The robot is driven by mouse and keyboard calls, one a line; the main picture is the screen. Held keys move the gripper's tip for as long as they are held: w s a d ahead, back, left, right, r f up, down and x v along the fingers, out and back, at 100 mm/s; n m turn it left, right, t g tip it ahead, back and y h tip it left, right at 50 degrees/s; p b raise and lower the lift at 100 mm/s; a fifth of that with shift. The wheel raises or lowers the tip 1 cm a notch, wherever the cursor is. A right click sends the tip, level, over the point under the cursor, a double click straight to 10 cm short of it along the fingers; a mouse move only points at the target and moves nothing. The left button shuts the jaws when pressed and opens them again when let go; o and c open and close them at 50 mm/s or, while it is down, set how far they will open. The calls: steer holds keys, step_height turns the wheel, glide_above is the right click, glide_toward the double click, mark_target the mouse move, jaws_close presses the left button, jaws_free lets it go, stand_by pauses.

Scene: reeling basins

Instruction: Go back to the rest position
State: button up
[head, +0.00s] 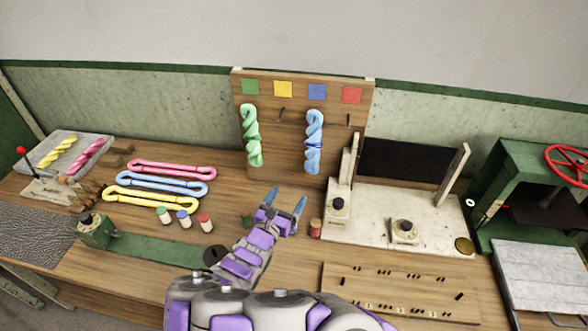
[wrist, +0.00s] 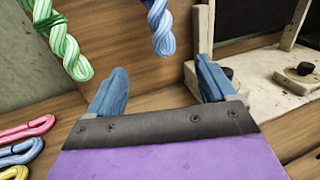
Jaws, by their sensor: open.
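My gripper (head: 285,205) is in the middle of the bench, in front of the wooden peg board (head: 294,95). Its two blue fingers are spread apart with nothing between them, as the wrist view (wrist: 160,92) also shows. A green twisted skein (head: 251,136) hangs on the board's left, under the green square. A blue twisted skein (head: 314,142) hangs under the blue square. Both skeins also show at the top of the wrist view, the green one (wrist: 62,38) at left and the blue one (wrist: 160,27) near the middle. The pegs under the yellow and red squares are bare.
Pink (head: 172,169), blue (head: 162,183) and yellow (head: 151,199) loops lie left of my arm. A grey tray (head: 62,141) holds yellow and pink twists. Small bottles (head: 184,219) stand nearby. A pale stand (head: 375,230) with knobs and a green press (head: 497,185) are at right.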

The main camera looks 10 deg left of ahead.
steer(key=shift+d, duration=0.1)
steer(key=d+r+m+g+h, duration=0.4)
steer(key=d+r+m+h, duration=0.55)
steer(key=d, duration=0.85)
steer(key=s+d+r+m+g, duration=0.4)
steer(key=s+d+m+g, duration=0.15)
steer(key=d, duration=0.25)
steer(key=s+d+r+m+g, duration=0.4)
steer(key=s+d+m, duration=0.2)
steer(key=d, duration=0.1)
steer(key=s+d+f+m+g+y, duration=0.1)
steer(key=s+d+m+g+y, duration=0.2)
steer(key=s, duration=0.5)
steer(key=s+d+f+m+g+y, duration=0.1)
steer(key=s+m+g+y, duration=0.2)
steer(key=s+m, duration=0.35)
steer(key=s+a+f+m+y, duration=0.1)
steer(key=s+a+m+y, duration=0.1)
steer(key=s+a+y, duration=0.6)
steer(key=s+a, duration=0.4)
steer(key=s, duration=0.1)
steer(key=shift+s+a+f+y, duration=0.15)
steer(key=shift+a+f+y, duration=0.05)
steer(key=shift+a+y, duration=0.15)
